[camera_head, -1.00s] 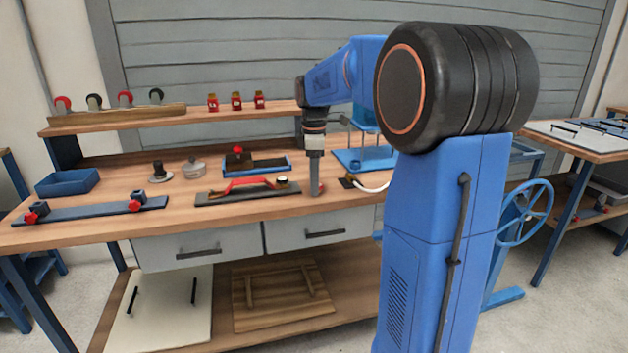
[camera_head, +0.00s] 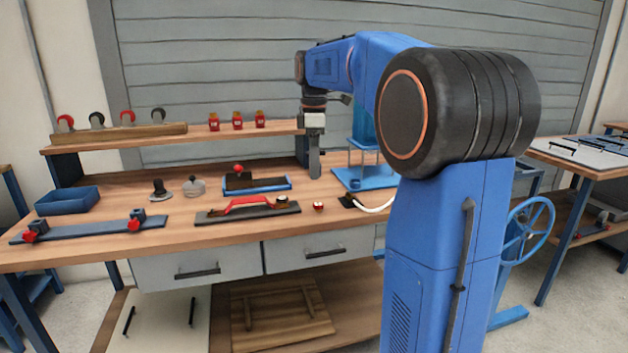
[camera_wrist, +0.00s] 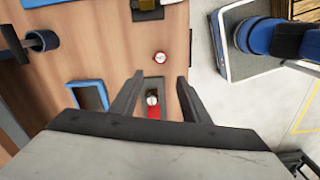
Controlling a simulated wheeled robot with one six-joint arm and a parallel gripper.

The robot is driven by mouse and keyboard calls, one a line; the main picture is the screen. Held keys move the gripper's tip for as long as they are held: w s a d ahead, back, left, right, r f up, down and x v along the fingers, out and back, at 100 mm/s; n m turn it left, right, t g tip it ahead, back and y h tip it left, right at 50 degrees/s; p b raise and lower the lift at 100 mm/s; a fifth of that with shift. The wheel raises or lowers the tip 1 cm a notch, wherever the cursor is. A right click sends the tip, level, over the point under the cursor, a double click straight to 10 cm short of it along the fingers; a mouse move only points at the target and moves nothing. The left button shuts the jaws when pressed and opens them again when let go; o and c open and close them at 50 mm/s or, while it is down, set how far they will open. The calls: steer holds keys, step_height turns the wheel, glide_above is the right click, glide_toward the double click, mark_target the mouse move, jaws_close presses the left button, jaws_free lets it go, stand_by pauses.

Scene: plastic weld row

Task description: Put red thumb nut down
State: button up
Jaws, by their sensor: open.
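The red thumb nut (camera_head: 318,206) sits on the wooden bench top, just right of the dark plate with the red handle. It also shows in the wrist view (camera_wrist: 160,57), beyond my fingertips and apart from them, with a pale top and red rim. My gripper (camera_head: 315,174) hangs above the bench, higher than the nut and clear of it. In the wrist view its two fingers (camera_wrist: 160,80) are spread wide with nothing held between them.
The dark plate with a red handle (camera_head: 247,208) lies left of the nut. A blue tray with a dark block (camera_head: 257,185) is behind it. A black piece with a white hose (camera_head: 348,201) lies to the right. A blue-framed press (camera_head: 365,178) stands at the back right.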

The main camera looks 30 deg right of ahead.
steer(key=s+a+f+m+t, duration=0.1)
steer(key=s+a+f+m, duration=0.15)
steer(key=s+a, duration=0.4)
steer(key=s+a+f+m+t, duration=0.1)
steer(key=s+a+f+m, duration=0.15)
steer(key=s, duration=0.65)
steer(key=s+a+f+m+t, duration=0.1)
steer(key=s+a+f+m, duration=0.1)
steer(key=s+f, duration=0.5)
steer(key=s+a+f+m+t, duration=0.1)
steer(key=s+a+f+m, duration=0.2)
steer(key=s+f+m, duration=0.2)
steer(key=s+f, duration=0.1)
steer(key=s, duration=0.2)
steer(key=shift+s+a+f+t, duration=0.15)
steer(key=shift+a+f+t, duration=0.2)
steer(key=shift+t, duration=0.05)
